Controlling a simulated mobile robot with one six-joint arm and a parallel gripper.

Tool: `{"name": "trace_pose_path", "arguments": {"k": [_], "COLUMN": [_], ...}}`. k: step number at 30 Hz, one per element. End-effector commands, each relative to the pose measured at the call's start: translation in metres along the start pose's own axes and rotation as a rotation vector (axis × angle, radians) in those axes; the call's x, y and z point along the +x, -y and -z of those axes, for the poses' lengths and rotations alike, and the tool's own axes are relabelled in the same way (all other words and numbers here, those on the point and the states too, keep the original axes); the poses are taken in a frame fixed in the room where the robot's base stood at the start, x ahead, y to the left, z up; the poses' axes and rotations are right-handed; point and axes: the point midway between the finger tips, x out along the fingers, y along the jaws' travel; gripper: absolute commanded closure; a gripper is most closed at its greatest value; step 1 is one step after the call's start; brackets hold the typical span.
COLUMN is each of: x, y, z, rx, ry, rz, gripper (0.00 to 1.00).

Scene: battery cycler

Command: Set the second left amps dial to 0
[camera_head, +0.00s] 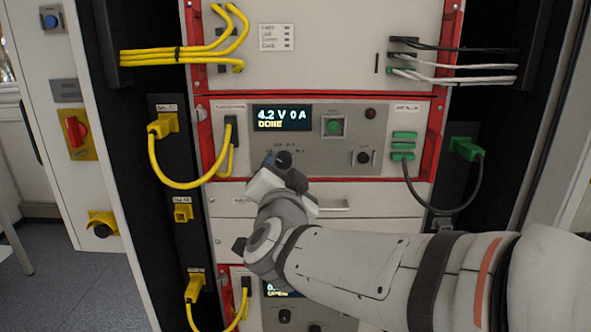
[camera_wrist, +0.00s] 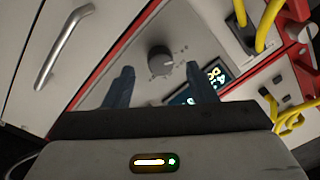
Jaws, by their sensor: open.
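The amps dial (camera_wrist: 160,59) is a dark round knob on a grey panel in the wrist view, ringed by small marks. In the head view the dial (camera_head: 283,158) sits below the display (camera_head: 282,118), which reads 4.2 V 0 A DONE. My gripper (camera_head: 283,174) is in front of the dial; in the wrist view its two dark fingers (camera_wrist: 161,82) are apart with nothing between them. The knob shows just beyond and between the fingertips. Contact with it is not visible. The head view partly hides the dial's lower side behind my gripper.
A green button (camera_head: 333,126) and another black knob (camera_head: 363,157) are right of the dial. Yellow cables (camera_head: 168,178) hang to the left, and a dark cable (camera_head: 440,200) loops to the right. A drawer handle (camera_head: 335,205) lies below. My arm partly covers a lower unit's display (camera_head: 280,288).

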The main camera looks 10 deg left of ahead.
Motion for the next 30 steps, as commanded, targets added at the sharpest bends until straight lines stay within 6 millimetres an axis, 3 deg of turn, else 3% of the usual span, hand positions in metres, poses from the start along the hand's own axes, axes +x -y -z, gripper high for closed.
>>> {"name": "trace_pose_path", "arguments": {"k": [3,9,23,26,30], "x": [-0.022,-0.045,-0.046,-0.041,-0.038], "y": [0.0,0.0,-0.004,-0.016,-0.052], "z": [0.0,-0.001,0.001,0.002,-0.002], "rx": [0.002,0.001,-0.01,-0.043,-0.138], "ry": [0.0,0.0,0.013,0.065,0.217], "rz": [0.004,0.002,0.005,0.017,0.024], "gripper": [0.49,0.49,0.49,0.49,0.49]}}
